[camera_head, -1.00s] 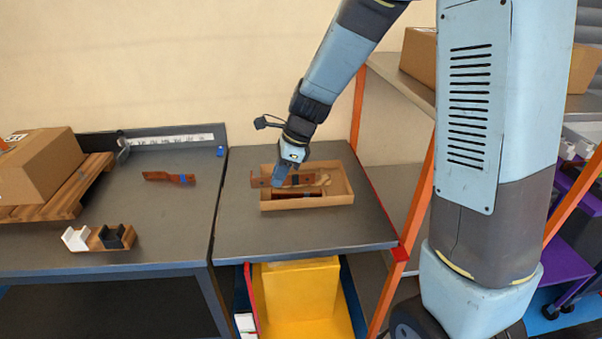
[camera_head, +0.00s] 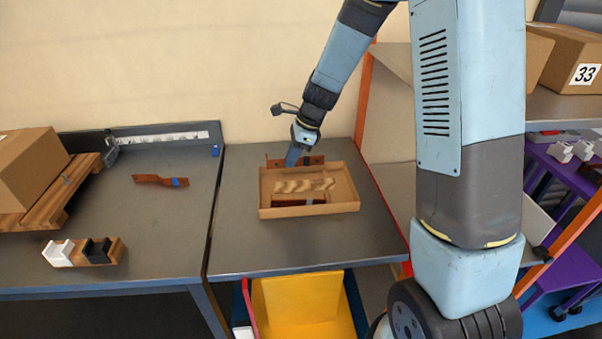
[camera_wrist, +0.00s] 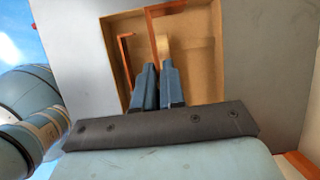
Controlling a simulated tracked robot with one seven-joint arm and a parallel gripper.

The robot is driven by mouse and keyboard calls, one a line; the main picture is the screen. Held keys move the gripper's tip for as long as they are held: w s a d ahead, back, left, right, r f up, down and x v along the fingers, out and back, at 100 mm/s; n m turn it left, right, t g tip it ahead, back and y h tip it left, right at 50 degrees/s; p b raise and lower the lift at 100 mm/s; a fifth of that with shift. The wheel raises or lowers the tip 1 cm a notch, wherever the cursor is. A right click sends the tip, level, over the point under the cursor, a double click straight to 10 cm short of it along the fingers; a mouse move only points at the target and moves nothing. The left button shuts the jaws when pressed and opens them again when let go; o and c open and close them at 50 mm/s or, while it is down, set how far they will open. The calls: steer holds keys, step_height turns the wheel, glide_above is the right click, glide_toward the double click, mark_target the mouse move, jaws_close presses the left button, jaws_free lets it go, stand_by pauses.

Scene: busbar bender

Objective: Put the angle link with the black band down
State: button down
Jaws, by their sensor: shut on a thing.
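My gripper (camera_head: 291,161) is shut on a copper-brown angle link (camera_head: 314,160). It holds the link at the back edge of the open cardboard tray (camera_head: 356,196); I cannot tell whether the link touches the table. A dark patch shows on the link beside the fingers, which hide part of it. Another copper link (camera_head: 286,200) with a dark middle lies along the tray's near side. In the wrist view my gripper's two fingers (camera_wrist: 158,68) are close together, pointing over the tray (camera_wrist: 205,60).
Wavy tan packing (camera_head: 304,185) lies in the tray. The grey table (camera_head: 240,235) is clear left of and in front of it. On the left table are a copper link with a blue band (camera_head: 162,180), a holder with white and black blocks (camera_head: 82,252) and a carton (camera_head: 30,170).

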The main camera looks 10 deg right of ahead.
mark_target(302, 164)
steer(key=w+d+f, duration=0.1)
steer(key=f, duration=0.1)
steer(key=w+d+f, duration=0.1)
steer(key=w+f, duration=0.1)
steer(key=w+d+f, duration=0.1)
steer(key=f, duration=0.1)
steer(key=shift+w+d+f, duration=0.15)
steer(key=shift+w+d, duration=0.05)
steer(key=shift+w, duration=0.15)
steer(key=shift+f, duration=1.5)
steer(key=c, duration=1.2)
jaws_free()
